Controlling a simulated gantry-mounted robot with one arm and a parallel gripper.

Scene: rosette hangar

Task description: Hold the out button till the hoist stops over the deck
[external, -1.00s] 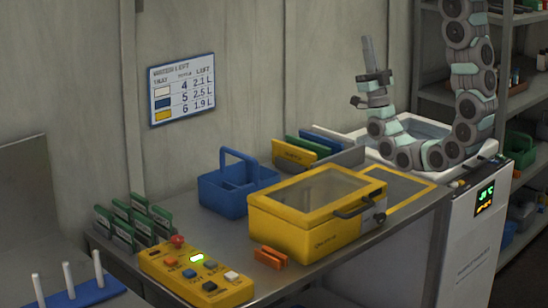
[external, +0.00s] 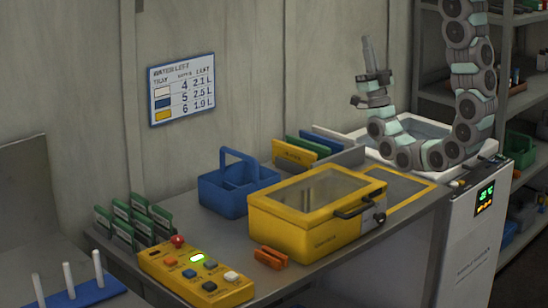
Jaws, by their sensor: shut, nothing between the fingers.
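The yellow control box (external: 195,275) sits at the front left of the grey bench. My gripper (external: 368,44) is shut and empty, pointing up at the back right, far from the control box and touching nothing. I cannot make out a hoist or a deck in this view.
A yellow case (external: 315,236) with a clear lid stands mid-bench, beside a blue caddy (external: 220,198) and orange blocks (external: 271,257). Green cards (external: 148,221) stand behind the control box. A white basin (external: 415,126) lies under my arm. The air above the bench is clear.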

